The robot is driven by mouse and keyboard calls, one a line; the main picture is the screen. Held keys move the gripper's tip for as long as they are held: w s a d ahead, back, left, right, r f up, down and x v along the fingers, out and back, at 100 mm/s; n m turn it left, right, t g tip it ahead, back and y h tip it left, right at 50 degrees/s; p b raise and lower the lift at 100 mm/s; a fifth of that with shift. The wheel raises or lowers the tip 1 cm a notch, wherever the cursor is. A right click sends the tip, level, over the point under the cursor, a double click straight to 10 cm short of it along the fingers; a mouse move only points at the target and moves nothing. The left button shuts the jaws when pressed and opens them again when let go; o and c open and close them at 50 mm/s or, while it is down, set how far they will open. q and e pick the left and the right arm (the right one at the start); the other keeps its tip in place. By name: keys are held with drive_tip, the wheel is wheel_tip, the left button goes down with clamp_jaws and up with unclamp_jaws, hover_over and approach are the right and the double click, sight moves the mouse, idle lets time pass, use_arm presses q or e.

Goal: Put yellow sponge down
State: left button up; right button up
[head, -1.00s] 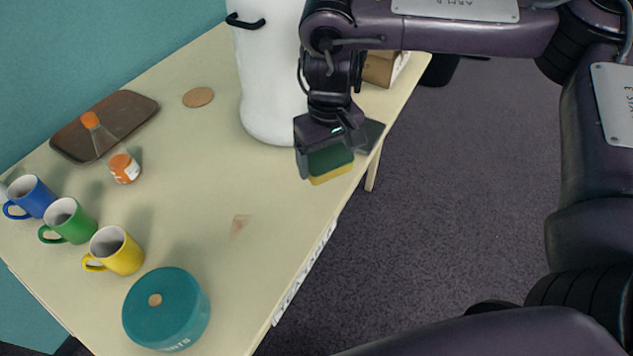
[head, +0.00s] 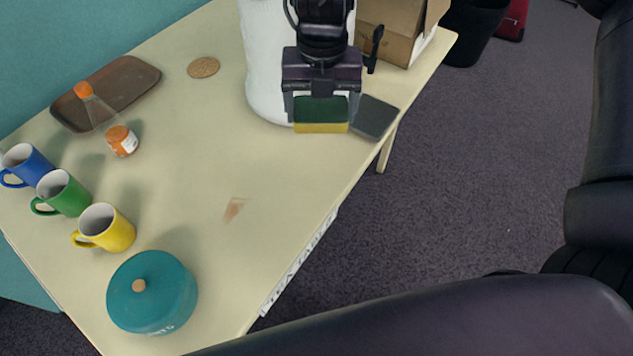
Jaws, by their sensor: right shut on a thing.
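The yellow sponge (head: 321,127) has a dark green upper layer and a yellow lower layer. My right gripper (head: 321,108) is shut on it, with a finger on each side. The sponge is near the table's right edge, in front of the white container. I cannot tell whether its underside touches the table. A dark flat square (head: 374,117) lies at the table's edge just right of the sponge. My left gripper is not in view.
The white container (head: 262,70) and a cardboard box (head: 388,30) stand behind. The table's middle (head: 200,170) is mostly clear, with a reddish smear (head: 234,208).

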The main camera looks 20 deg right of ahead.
sight(317, 184)
drive_tip(key=n, duration=0.3)
drive_tip(key=r+n, duration=0.1)
drive_tip(key=n, duration=0.1)
drive_tip(key=shift+s+a, duration=0.1)
drive_tip(key=shift+a, duration=0.3)
drive_tip(key=shift+f+n, duration=0.1)
drive_tip(key=shift+n, duration=0.5)
drive_tip(key=shift+f, duration=0.3)
wheel_tip(317, 184, down, 19)
drive_tip(key=shift+f+b, duration=0.15)
drive_tip(key=shift+b, duration=0.4)
drive_tip(key=shift+f, duration=0.1)
drive_tip(key=o, duration=0.9)
wheel_tip(317, 184, up, 12)
